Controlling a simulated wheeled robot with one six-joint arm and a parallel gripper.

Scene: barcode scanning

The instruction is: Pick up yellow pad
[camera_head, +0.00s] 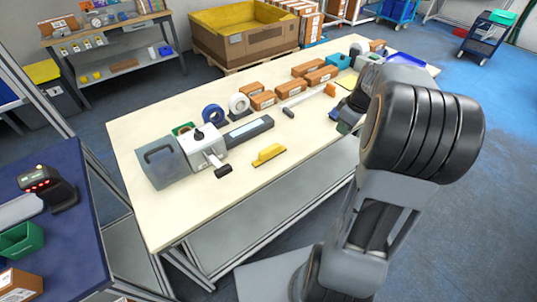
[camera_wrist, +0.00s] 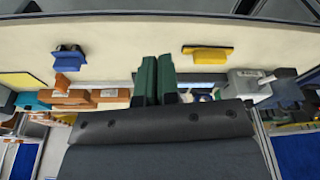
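A yellow flat-based piece with a raised grip (camera_head: 268,154) lies on the cream table's front half; in the wrist view it is right of the fingers (camera_wrist: 208,54). A thin flat yellow sheet (camera_head: 347,82) lies at the table's far right and shows at the wrist view's left edge (camera_wrist: 20,81). I cannot tell for sure which is the pad. My gripper (camera_wrist: 157,60) has two green fingers close together with nothing visible between them. It touches neither yellow thing. In the head view my arm largely hides the gripper.
A dark blue piece (camera_wrist: 69,57) lies left of my fingers. The table (camera_head: 225,205) is clear around the yellow gripped piece's front.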

